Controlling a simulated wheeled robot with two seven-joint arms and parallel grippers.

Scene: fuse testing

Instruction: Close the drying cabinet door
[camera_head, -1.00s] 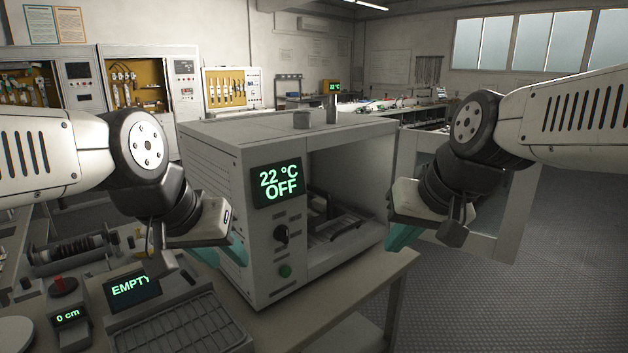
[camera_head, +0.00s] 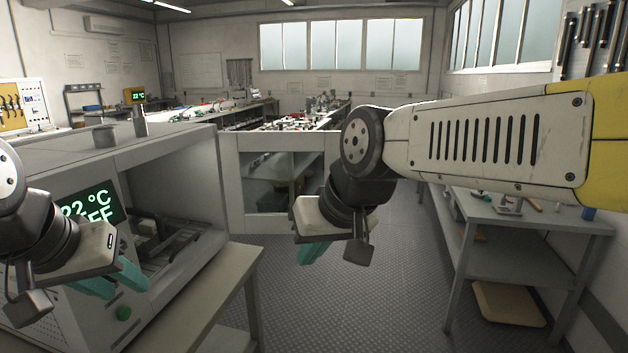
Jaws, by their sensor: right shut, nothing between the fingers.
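The drying cabinet (camera_head: 175,160) stands at the left on a table, a light box with a green-lit display reading about 22 °C. Its front opening shows a dark rack inside. Its door (camera_head: 230,180), a pale frame with a window, stands wide open, extending right from the cabinet's far front edge. My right arm covers the door's right part. My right gripper (camera_head: 313,252) is shut and empty, in front of the door's lower right area; I cannot tell whether it touches. My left gripper (camera_head: 114,280) is open and empty, in front of the cabinet's control panel, with teal fingers apart.
The table edge (camera_head: 220,295) runs below the cabinet. Patterned grey floor (camera_head: 370,290) is free in the middle.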

